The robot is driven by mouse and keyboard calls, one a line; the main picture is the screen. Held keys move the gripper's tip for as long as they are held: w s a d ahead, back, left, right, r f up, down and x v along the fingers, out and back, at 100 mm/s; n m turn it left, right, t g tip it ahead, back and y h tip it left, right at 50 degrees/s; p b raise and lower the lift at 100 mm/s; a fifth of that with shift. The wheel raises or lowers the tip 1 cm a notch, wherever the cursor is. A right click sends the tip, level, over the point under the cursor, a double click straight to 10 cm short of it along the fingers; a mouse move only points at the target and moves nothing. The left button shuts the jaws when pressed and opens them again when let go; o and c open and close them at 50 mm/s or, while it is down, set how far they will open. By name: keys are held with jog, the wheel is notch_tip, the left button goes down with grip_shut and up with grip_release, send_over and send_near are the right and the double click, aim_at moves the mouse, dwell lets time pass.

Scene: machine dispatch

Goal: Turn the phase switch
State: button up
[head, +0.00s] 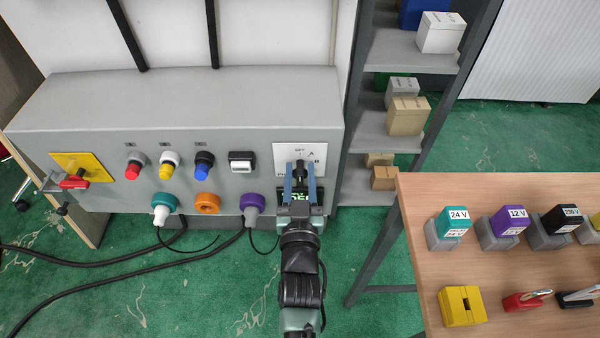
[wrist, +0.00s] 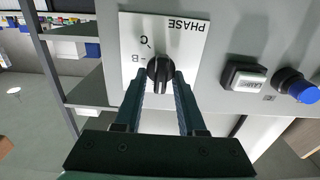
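The phase switch is a black rotary knob (wrist: 160,70) on a white plate (wrist: 195,50) marked PHASE. In the wrist view the plate appears upside down, with letters C and B readable. In the head view the knob (head: 300,169) sits low on the plate (head: 284,152), partly hidden by my gripper. My gripper (wrist: 160,78) is open, its two blue fingers apart, pointing at the panel. The fingertips lie on either side of the knob's lower part, with gaps visible between them and its grip. I cannot tell which letter the knob points to.
Left along the grey panel (head: 100,103) are a rectangular button (head: 241,161), blue, yellow and red push buttons, a red-handled switch on yellow, and teal, orange and purple connectors below. A shelf rack (head: 375,185) and wooden table (head: 480,265) stand to the right. Cables lie on the floor.

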grip_shut()
jog(key=shift+f+m, duration=0.1)
jog(key=shift+m, duration=0.2)
jog(key=m, duration=0.1)
jog(key=m+b, duration=0.1)
jog(key=m, duration=0.1)
jog(key=shift+d+b, duration=0.25)
jog(key=shift+b, duration=0.05)
jog(key=shift+d+f+m+b, duration=0.1)
jog(key=shift+m+b, duration=0.1)
jog(key=shift+m, duration=1.05)
jog(key=shift+d+f+m+b, duration=0.1)
jog(key=shift+m+b, duration=0.05)
jog(key=shift+m, duration=1.1)
jog(key=shift+o, duration=1.4)
grip_release()
jog(key=shift+r, duration=0.1)
